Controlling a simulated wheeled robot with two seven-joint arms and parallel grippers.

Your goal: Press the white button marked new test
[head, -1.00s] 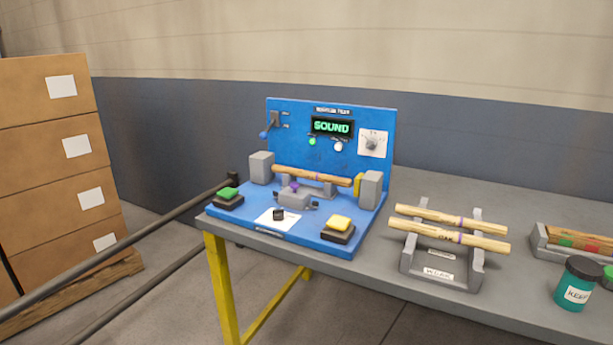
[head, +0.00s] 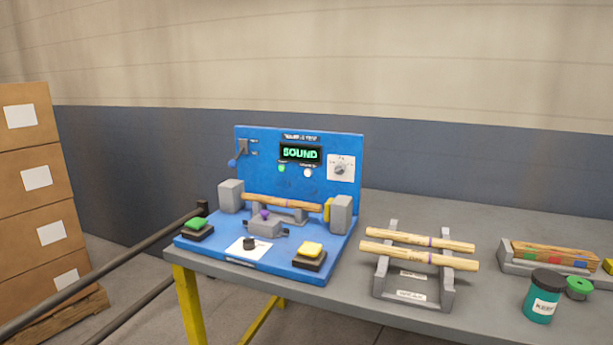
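A blue tester (head: 215,262) stands on the grey table's left end. On its upright panel a lit display (head: 300,154) reads SOUND. Below the display are a small round white button or lamp (head: 308,172) and a green one (head: 281,168). The tiny labels above them are too small to read, so I cannot confirm which is marked new test. A wooden rod (head: 282,202) lies across the tester between two grey blocks. Neither of my grippers is in view, and nothing touches the white round piece.
Green (head: 195,223) and yellow (head: 311,249) pads sit on the tester's front corners. A rack (head: 384,282) with two rods stands right of it, then a teal jar (head: 541,298) and a tray (head: 518,264). Dark rails (head: 110,260) run at left beside stacked boxes (head: 25,180).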

